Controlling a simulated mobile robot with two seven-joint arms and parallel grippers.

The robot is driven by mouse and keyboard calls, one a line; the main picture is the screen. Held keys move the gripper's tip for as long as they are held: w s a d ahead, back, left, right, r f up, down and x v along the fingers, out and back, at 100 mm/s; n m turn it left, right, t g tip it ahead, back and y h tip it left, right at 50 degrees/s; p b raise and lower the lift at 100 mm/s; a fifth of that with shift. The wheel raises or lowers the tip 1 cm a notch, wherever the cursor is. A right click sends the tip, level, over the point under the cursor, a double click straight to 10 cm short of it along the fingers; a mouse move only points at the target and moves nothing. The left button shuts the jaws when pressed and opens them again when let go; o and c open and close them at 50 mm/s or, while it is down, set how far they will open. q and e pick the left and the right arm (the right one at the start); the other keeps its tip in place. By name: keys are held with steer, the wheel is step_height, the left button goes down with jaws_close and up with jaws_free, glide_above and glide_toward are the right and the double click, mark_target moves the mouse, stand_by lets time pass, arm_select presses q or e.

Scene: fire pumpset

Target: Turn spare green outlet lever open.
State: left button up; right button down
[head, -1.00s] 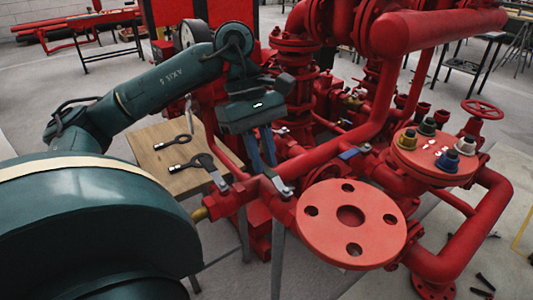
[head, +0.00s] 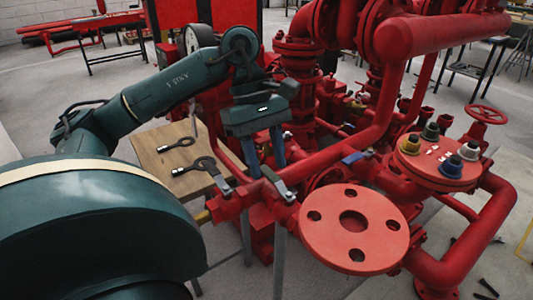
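No lever in view shows a clearly green colour. A grey metal lever (head: 278,184) sits on the red pipe just below my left gripper (head: 267,171). A second grey lever (head: 221,184) sits further left on the same pipe, and a blue lever (head: 354,157) lies further right. My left gripper points down with its two bluish fingers apart and nothing visible between them. Its tips are close to the nearer grey lever; I cannot tell whether they touch it. My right gripper is not in view.
A round red flange (head: 330,214) stands at front right. A wooden table (head: 158,152) with dark tools lies at left. A red handwheel (head: 487,114) is at far right.

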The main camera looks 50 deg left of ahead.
arm_select(q)
steer(key=shift+r, duration=0.1)
